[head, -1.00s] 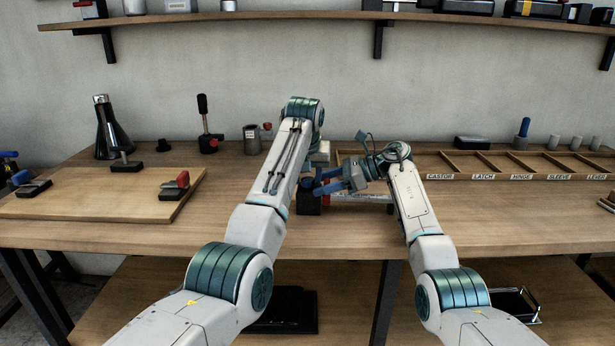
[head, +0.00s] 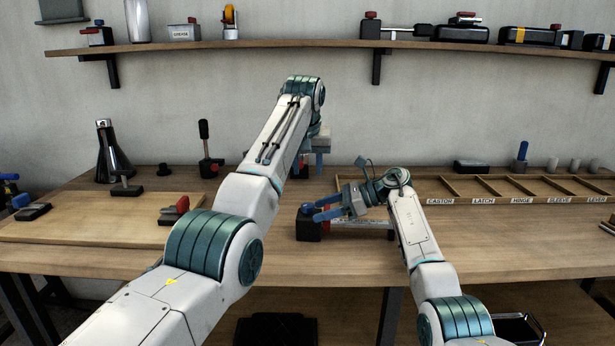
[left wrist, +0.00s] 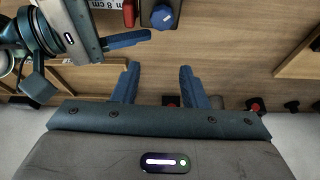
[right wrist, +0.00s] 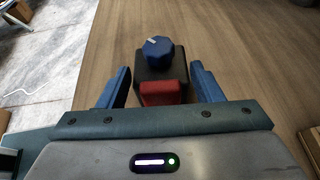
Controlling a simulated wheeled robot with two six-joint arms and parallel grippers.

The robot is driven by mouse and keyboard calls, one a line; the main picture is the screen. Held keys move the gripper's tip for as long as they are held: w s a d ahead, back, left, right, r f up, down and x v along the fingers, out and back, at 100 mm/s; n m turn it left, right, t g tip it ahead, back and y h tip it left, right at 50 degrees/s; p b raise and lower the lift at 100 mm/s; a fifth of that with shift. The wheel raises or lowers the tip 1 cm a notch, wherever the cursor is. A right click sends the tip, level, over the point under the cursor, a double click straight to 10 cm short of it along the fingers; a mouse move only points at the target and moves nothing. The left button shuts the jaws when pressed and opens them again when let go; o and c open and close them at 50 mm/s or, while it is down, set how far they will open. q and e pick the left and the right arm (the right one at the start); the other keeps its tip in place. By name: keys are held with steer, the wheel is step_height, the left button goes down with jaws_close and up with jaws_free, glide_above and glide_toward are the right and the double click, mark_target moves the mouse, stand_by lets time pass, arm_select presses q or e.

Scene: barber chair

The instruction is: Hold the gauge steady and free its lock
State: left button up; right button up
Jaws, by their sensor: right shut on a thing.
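The gauge is a black block (head: 308,230) with a blue knob (right wrist: 158,50) on top, a red part (right wrist: 160,94) on its side and a printed scale (left wrist: 104,4) along it. It lies on the workbench. My right gripper (head: 322,211) is at the block from the right, shut on the gauge, with a finger on either side in the right wrist view. My left gripper (head: 309,170) points down, open and empty, above and behind the block. In the left wrist view, the knob (left wrist: 162,15) lies beyond its fingers (left wrist: 158,72). My right gripper hides part of the scale.
A divided, labelled tray (head: 480,202) is at the back right. A wooden board (head: 90,222) with clamp-like items lies at the left, near a dark bottle (head: 108,155). A shelf (head: 250,47) with several items spans the wall. The bench front right is clear.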

stand_by(0.3)
arm_select(q)
steer(key=m+g+h, duration=0.1)
steer(key=m+h, duration=1.1)
steer(key=m, duration=0.1)
glide_toward(305, 205)
steer(key=shift+m, duration=0.3)
steer(key=x, duration=0.9)
steer(key=shift+w+d, duration=0.1)
steer(key=shift+h, duration=0.3)
steer(key=c, duration=0.7)
